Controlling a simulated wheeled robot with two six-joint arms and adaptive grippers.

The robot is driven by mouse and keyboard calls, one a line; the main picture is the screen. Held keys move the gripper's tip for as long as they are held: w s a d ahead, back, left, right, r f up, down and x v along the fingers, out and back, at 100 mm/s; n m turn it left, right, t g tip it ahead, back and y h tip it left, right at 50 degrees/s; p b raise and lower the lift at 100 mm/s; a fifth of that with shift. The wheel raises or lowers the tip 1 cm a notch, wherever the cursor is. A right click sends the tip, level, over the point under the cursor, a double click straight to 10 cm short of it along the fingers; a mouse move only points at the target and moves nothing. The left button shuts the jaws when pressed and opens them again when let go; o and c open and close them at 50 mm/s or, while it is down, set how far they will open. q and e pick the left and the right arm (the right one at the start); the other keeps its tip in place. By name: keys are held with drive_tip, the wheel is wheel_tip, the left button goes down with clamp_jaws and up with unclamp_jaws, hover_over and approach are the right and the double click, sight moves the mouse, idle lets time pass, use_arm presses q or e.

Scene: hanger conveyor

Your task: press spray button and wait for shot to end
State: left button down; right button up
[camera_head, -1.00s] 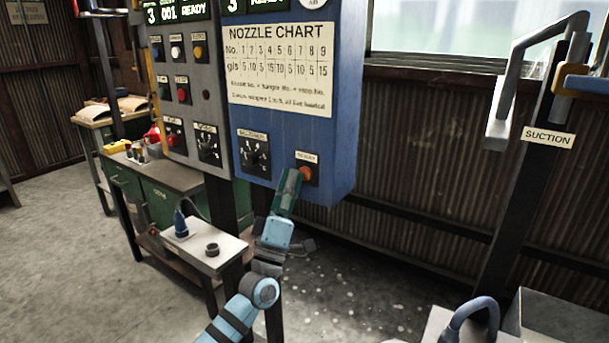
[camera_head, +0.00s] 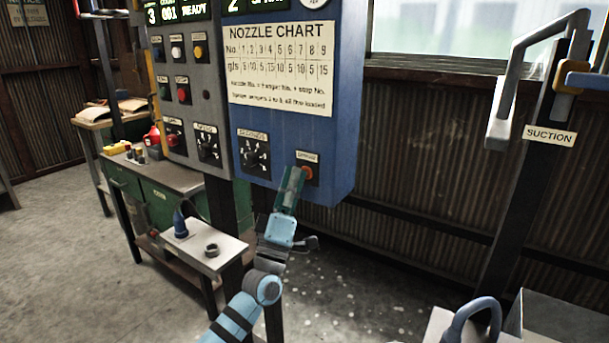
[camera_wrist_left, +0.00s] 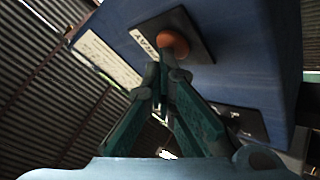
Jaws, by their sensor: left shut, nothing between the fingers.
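The orange-red spray button (camera_head: 306,172) sits on a dark plate low on the front of the blue control box (camera_head: 345,100). In the left wrist view the round button (camera_wrist_left: 173,43) shows just beyond the fingertips, beside a label ending in "RAY". My left gripper (camera_head: 298,172) is shut and empty, its green fingers pointing up at the button. Its tips (camera_wrist_left: 165,68) are at or very near the button; whether they touch is hard to tell. The box's display (camera_head: 256,4) shows a 2 and a word cut off by the frame. My right gripper is not in view.
A rotary dial (camera_head: 254,154) is left of the button, below the nozzle chart (camera_head: 280,68). A grey panel (camera_head: 205,85) with several buttons stands left. A small table (camera_head: 228,252) holds a blue item and a dark ring. A suction post (camera_head: 520,190) stands right.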

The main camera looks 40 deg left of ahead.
use_arm(q)
drive_tip(key=shift+s+p, duration=0.85)
drive_tip(key=s+p, duration=0.3)
drive_tip(key=s, duration=0.2)
drive_tip(key=shift+d+p, duration=0.1)
drive_tip(key=shift+p, duration=0.3)
idle(0.5)
